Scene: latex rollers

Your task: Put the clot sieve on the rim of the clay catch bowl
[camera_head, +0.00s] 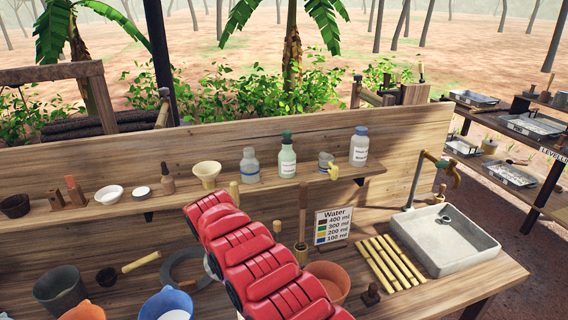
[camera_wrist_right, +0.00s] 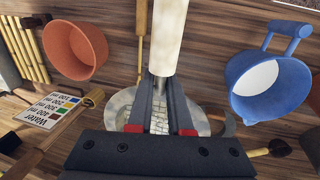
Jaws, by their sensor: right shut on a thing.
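The clay catch bowl (camera_head: 328,283) is an orange-brown bowl on the bench, just right of my red right arm in the head view. It shows at upper left in the right wrist view (camera_wrist_right: 76,48), empty inside. The clot sieve (camera_wrist_right: 196,122) is a grey round piece with mesh, seen behind and between my fingers in the wrist view. My right gripper (camera_wrist_right: 160,80) is shut on its pale handle (camera_wrist_right: 167,38). The sieve is apart from the bowl in the picture; its height is unclear. My arm hides the sieve and gripper in the head view. My left gripper is out of view.
A blue pot (camera_head: 168,304) stands left of my arm. A grey ring (camera_head: 181,268) lies behind it. The water sign (camera_head: 332,226), yellow sticks (camera_head: 390,262) and a sink basin (camera_head: 443,238) are to the right. A shelf with bottles (camera_head: 287,160) runs along the back.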

